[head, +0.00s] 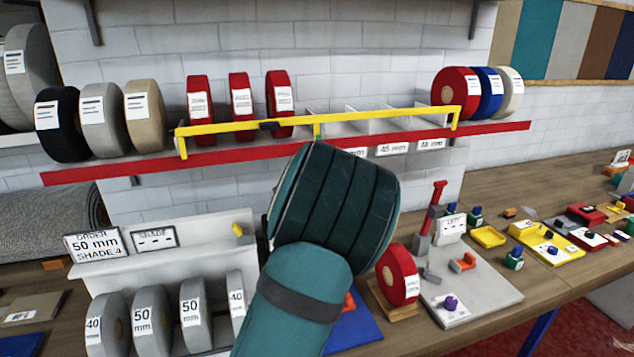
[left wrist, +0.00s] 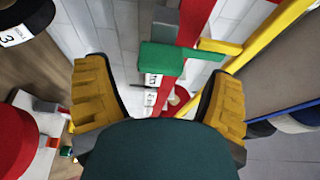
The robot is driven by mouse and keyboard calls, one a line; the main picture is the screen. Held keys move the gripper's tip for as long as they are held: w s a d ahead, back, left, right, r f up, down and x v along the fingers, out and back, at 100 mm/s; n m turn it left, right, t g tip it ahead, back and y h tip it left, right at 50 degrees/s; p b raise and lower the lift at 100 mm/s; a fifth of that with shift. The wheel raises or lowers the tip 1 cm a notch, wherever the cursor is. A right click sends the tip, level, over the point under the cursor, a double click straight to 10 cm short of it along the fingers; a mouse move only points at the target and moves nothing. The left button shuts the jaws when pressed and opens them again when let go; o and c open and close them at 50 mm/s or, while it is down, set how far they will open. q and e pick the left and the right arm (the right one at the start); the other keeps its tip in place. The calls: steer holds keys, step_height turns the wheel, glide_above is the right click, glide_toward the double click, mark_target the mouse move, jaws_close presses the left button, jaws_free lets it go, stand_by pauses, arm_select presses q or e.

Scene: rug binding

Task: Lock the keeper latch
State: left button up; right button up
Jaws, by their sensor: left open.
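A yellow keeper bar (head: 372,114) runs along the front of the red-edged shelf, with a small black piece (head: 268,126) on it. A green block (left wrist: 175,57) sits by the shelf's red edge (left wrist: 195,20) in the left wrist view, beside a yellow bar end (left wrist: 220,46). I cannot tell for sure which piece is the latch. My left gripper (left wrist: 152,72) is open, its two yellow-padded fingers apart, with the green block ahead between them, not gripped. In the head view my wrist hides the fingers and the shelf edge behind it. My right gripper is not in view.
Red rolls (head: 241,96) stand behind the bar at left; red, blue and cream rolls (head: 487,92) stand at its right end. Below, grey rolls (head: 143,322) stand in a white rack. A red reel (head: 401,275) and small fixtures crowd the bench at right.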

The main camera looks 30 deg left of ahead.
arm_select(q)
steer(key=v, duration=0.8)
steer(key=shift+s, duration=0.35)
steer(key=shift+d, duration=0.15)
